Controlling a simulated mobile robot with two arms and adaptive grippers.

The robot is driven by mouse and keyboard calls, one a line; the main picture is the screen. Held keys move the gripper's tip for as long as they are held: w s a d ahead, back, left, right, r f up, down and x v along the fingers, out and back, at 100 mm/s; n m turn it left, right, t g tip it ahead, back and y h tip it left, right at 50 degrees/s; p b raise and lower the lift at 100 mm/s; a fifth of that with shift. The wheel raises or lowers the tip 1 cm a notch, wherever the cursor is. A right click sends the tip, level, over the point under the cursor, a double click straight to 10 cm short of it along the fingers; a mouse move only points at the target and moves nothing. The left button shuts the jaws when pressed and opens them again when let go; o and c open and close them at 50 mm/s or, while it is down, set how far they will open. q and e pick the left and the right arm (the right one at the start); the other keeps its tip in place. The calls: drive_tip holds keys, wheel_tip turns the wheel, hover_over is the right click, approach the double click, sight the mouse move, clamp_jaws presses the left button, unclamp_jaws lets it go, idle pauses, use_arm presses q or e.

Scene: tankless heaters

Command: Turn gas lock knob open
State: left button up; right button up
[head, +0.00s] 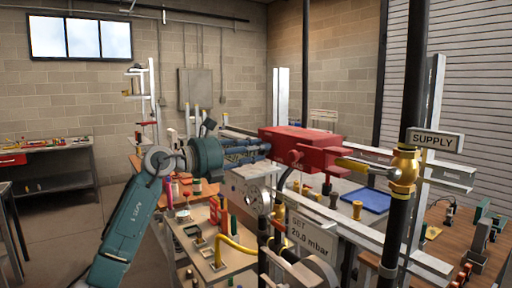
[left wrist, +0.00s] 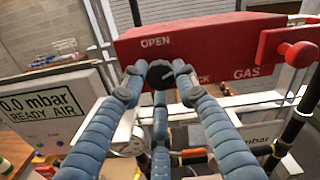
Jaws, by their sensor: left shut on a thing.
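The gas lock is a red box (head: 300,141) in the middle of the head view. It also fills the top of the left wrist view (left wrist: 215,48), with the words OPEN and GAS on its face and a word ending in CK partly hidden. A round black knob (left wrist: 160,74) with a short white mark sits on this face below OPEN. My left gripper (head: 262,149) reaches the box from the left. In the left wrist view its blue fingers (left wrist: 157,82) are shut on the knob from both sides. My right gripper is not in view.
A red round handle (left wrist: 300,54) is at the box's right end. A brass fitting (head: 404,170) and black pipe stand by the SUPPLY sign (head: 434,139). A pressure display (left wrist: 45,103) reads 0.0 mbar. Below are a cluttered bench (head: 222,268) and a blue tray (head: 366,201).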

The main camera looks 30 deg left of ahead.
use_arm(q)
drive_tip(key=shift+a+r+n+p, duration=0.15)
drive_tip(key=shift+n+p, duration=1.9)
drive_tip(key=shift+n, duration=1.15)
drive_tip(key=shift+a+r+n+p, duration=0.15)
drive_tip(key=shift+n+p, duration=1.9)
drive_tip(key=shift+n, duration=1.15)
drive_tip(key=shift+d, duration=0.1)
drive_tip(key=o, duration=1.1)
drive_tip(key=shift+f, duration=0.1)
drive_tip(key=shift+o, duration=0.2)
drive_tip(key=shift+f, duration=0.15)
drive_tip(key=shift+s+f, duration=0.1)
